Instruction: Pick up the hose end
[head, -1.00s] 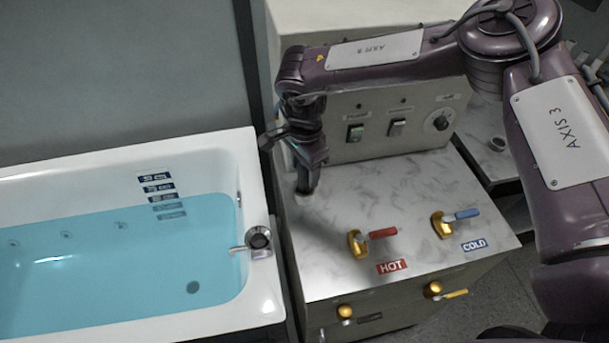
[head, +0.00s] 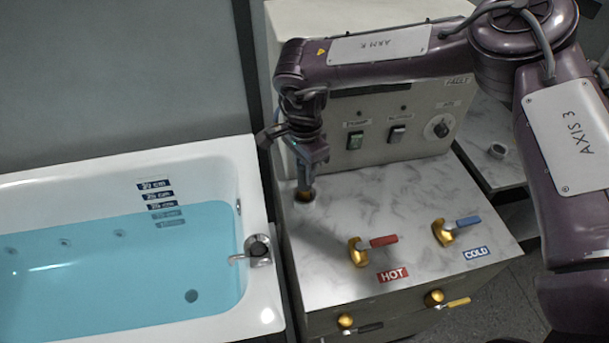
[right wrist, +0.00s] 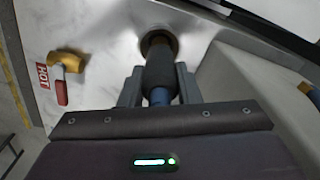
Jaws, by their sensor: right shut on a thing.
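The hose end is a dark cylinder (right wrist: 160,68) with a blue part (right wrist: 160,96) behind it, seen in the right wrist view. My right gripper (right wrist: 159,82) is shut on it, with one grey finger on each side. In the head view the right gripper (head: 311,158) points down over the left part of the marble counter (head: 350,205). The hose end (head: 307,183) shows below its fingers, over a dark round hole (head: 304,196). I cannot tell whether its tip is still inside the hole. My left gripper is not in view.
A bathtub (head: 262,215) with blue water and a spout (head: 257,249) stands left of the counter. A red HOT lever (head: 383,241) and a blue COLD lever (head: 467,221) stand at the counter's front. A control panel (head: 400,125) rises behind. The counter's middle is clear.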

